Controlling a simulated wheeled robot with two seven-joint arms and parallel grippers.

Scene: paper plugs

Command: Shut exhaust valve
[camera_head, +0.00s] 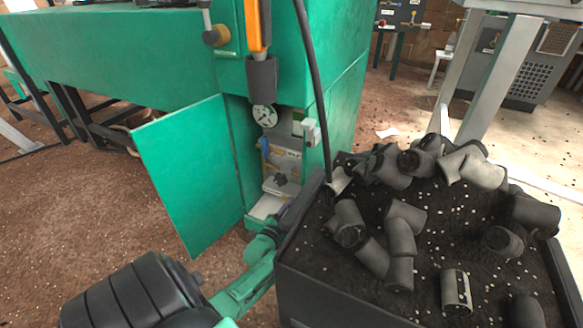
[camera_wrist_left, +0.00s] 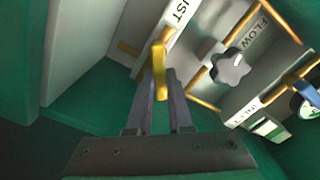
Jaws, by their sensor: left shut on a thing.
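The exhaust valve's yellow lever (camera_wrist_left: 160,60) stands between the fingertips of my left gripper (camera_wrist_left: 160,76) in the left wrist view. The gripper is shut on it. In the head view my left arm reaches from the bottom into the open green cabinet (camera_head: 185,175), with the left gripper (camera_head: 287,207) low in front of the valve panel (camera_head: 285,160). The lever cannot be made out there. My right gripper is not in view.
A pressure gauge (camera_head: 264,115) and blue handle (camera_head: 265,147) are in the cabinet. A dark bin (camera_head: 340,300) of grey pipe elbows stands close to the right of my arm.

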